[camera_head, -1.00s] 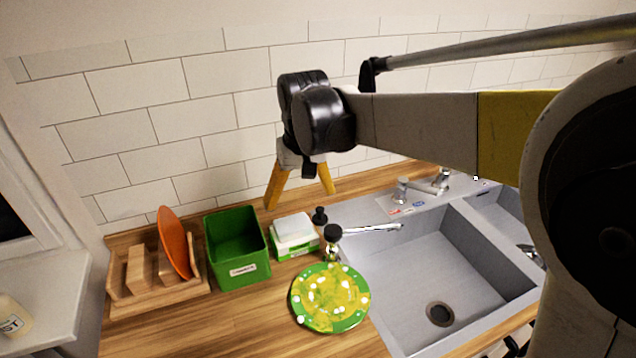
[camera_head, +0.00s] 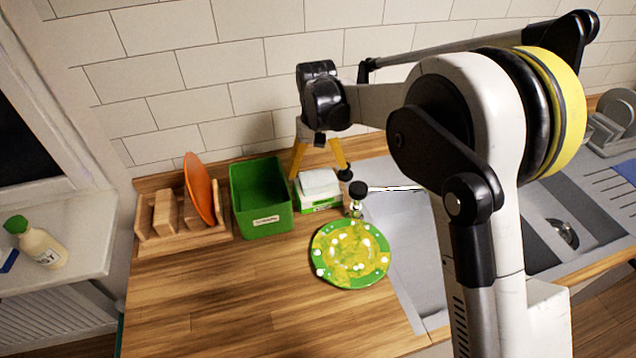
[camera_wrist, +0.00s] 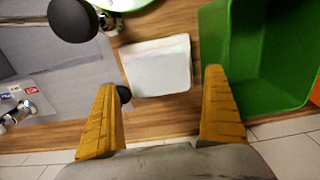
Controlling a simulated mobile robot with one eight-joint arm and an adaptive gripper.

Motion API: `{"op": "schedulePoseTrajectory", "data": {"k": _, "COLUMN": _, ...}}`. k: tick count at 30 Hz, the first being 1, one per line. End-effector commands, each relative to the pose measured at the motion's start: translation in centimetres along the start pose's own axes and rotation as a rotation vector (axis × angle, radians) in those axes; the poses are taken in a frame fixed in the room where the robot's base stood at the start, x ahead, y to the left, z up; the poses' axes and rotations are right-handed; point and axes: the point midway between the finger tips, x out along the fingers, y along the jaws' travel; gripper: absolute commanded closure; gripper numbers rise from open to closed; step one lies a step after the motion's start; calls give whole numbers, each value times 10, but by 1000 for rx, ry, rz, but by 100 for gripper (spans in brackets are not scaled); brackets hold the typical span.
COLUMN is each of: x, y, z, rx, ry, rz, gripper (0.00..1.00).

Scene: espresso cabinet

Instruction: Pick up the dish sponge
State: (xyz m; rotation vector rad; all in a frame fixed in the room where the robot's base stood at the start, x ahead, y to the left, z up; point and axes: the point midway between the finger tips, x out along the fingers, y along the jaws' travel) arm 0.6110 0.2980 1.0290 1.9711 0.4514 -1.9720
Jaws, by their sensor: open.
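The dish sponge, a pale white block with green around its lower side (camera_head: 319,183), lies on the wooden counter between the green bin and the sink. In the wrist view its white top (camera_wrist: 157,66) shows ahead of my fingertips and roughly centred between them. My gripper (camera_head: 320,174) is open and empty above and behind the sponge, its two yellow fingers spread to either side. In the wrist view my gripper (camera_wrist: 160,80) has a finger on each side with a gap to the sponge. I see no contact. Its exact height above the sponge is unclear.
A green bin (camera_head: 268,226) stands close left of the sponge. A black-topped bottle (camera_head: 356,206) stands close right, by the sink (camera_head: 405,250). A green-and-yellow plate (camera_head: 325,271) lies in front. A wooden rack (camera_head: 180,238) with an orange plate (camera_head: 200,190) is farther left. The front counter is clear.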

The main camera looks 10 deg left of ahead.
Motion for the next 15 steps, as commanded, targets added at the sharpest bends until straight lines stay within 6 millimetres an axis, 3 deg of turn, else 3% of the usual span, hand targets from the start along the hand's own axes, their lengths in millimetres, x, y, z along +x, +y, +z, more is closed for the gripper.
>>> {"op": "schedulePoseTrajectory", "data": {"k": 8, "x": 43, "y": 3, "z": -1, "rx": 0, "ry": 0, "rz": 0, "gripper": 0}}
{"op": "schedulePoseTrajectory", "data": {"k": 15, "x": 46, "y": 2, "z": -1, "rx": 0, "ry": 0, "rz": 0, "gripper": 0}}
